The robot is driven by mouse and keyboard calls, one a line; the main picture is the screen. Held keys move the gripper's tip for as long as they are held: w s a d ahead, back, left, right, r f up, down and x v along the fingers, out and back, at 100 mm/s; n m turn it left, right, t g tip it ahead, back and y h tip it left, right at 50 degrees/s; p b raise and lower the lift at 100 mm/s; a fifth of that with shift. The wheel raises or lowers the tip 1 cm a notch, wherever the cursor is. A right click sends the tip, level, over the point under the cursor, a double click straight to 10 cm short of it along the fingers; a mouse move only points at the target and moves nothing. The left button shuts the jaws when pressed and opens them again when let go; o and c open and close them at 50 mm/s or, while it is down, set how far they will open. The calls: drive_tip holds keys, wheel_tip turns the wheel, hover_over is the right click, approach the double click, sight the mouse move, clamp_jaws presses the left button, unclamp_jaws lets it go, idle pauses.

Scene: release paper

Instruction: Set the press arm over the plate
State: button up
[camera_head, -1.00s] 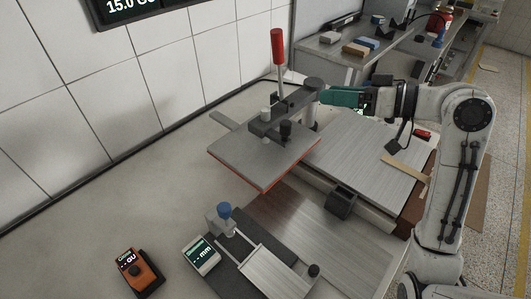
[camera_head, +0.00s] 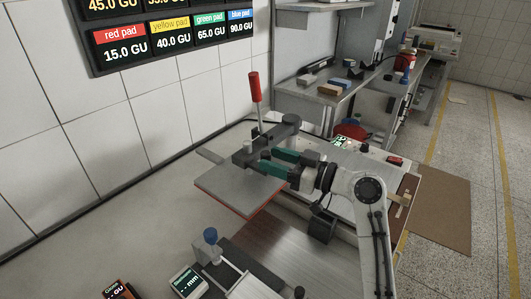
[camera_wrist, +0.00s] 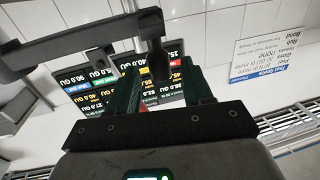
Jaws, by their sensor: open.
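The dark press arm (camera_head: 268,139) has an upright red handle (camera_head: 255,87) and a square grey pad with a red edge (camera_head: 230,190). The pad lies to the left of the pivot post. My gripper (camera_head: 266,160) is open, its green fingers pointing left at the press arm above the pad. In the wrist view, a dark upright piece (camera_wrist: 157,62) shows between the fingers (camera_wrist: 160,88); I cannot tell whether they touch it. The pale metal plate (camera_head: 352,162) lies to the right, largely hidden behind my gripper and arm.
A gauge with a blue knob (camera_head: 210,236) and a small mm display (camera_head: 188,281) stand at the front. An orange meter (camera_head: 117,290) is at the lower edge. A wall screen (camera_head: 170,35) hangs behind. A shelf with blocks (camera_head: 330,89) is at the back.

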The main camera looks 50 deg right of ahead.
drive_tip(key=shift+w+a, duration=0.15)
drive_tip(key=shift+w, duration=0.6)
drive_tip(key=shift+w+a, duration=0.1)
drive_tip(key=shift+w, duration=0.6)
clamp_jaws()
